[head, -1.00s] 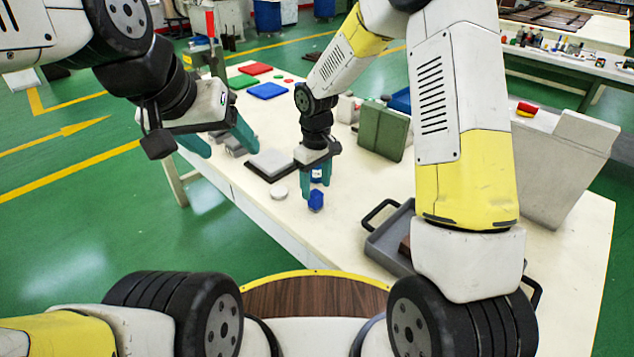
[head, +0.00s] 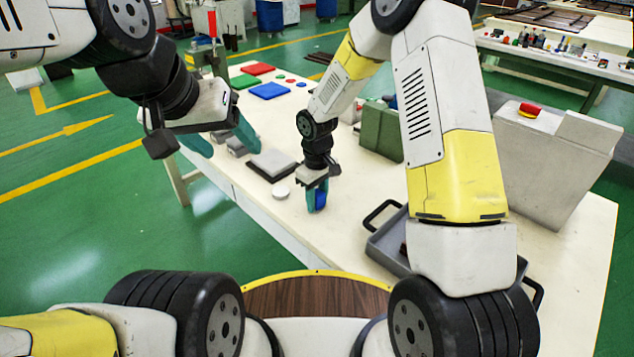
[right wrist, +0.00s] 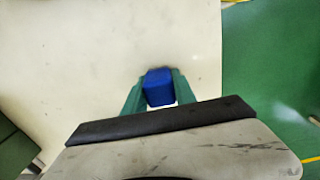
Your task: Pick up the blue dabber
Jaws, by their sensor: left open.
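The blue dabber (head: 321,198) stands on the pale table near its front edge, between the fingers of my right gripper (head: 317,197). In the right wrist view the dabber (right wrist: 159,88) sits between the two green fingertips of the right gripper (right wrist: 159,90), which lie against its sides. The gripper points down and hides part of the dabber in the head view. My left gripper (head: 222,142) is open and empty, at the left edge of the table.
A round white disc (head: 281,193) and a grey block on a dark plate (head: 271,165) lie left of the right gripper. A green box (head: 381,130) stands behind it. A grey tray (head: 385,243) with black handles is at the right. Red, green and blue flat pieces lie farther back.

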